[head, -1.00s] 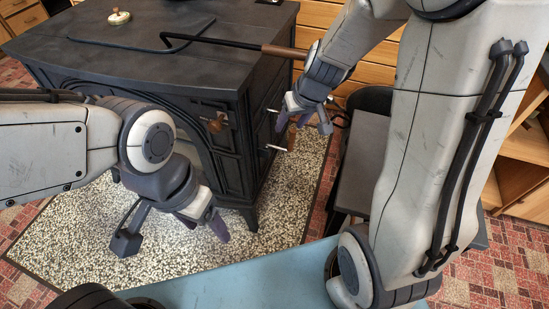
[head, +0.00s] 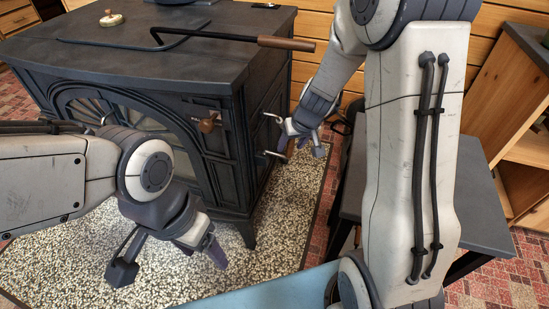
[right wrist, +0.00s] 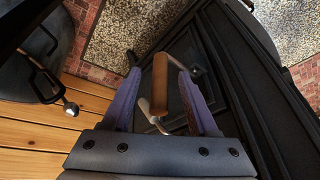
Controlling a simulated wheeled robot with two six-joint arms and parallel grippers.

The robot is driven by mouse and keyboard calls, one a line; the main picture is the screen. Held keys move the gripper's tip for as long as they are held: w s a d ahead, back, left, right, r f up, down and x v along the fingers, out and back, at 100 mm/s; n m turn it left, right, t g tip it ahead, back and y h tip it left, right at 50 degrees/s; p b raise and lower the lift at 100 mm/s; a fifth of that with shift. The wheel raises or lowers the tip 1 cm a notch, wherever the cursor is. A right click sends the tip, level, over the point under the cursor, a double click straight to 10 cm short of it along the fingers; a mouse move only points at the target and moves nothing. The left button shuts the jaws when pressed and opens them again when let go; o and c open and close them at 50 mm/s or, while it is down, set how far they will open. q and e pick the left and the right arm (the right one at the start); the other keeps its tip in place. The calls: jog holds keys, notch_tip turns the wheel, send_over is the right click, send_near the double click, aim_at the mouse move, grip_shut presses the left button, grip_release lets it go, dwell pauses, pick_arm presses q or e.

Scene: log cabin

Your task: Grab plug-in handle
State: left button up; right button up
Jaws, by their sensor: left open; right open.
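The plug-in handle (right wrist: 160,78) looks like a short brown wooden grip with metal at its lower end. In the right wrist view it lies between the two purple fingers of my right gripper (right wrist: 159,73), with gaps on both sides. In the head view my right gripper (head: 304,148) is open beside the right side of the black stove (head: 205,80), near two metal brackets (head: 273,154); the handle is mostly hidden there. My left gripper (head: 202,252) is open and empty in front of the stove.
A bent black rod with a wooden grip (head: 287,43) lies on the stove top and sticks out past its right edge. A dark side table (head: 470,205) stands to the right. A wooden knob (head: 208,123) is on the stove front. Speckled floor (head: 295,205) lies below.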

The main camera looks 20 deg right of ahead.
jog(key=shift+x, duration=0.8)
jog(key=shift+r, duration=0.1)
grip_shut()
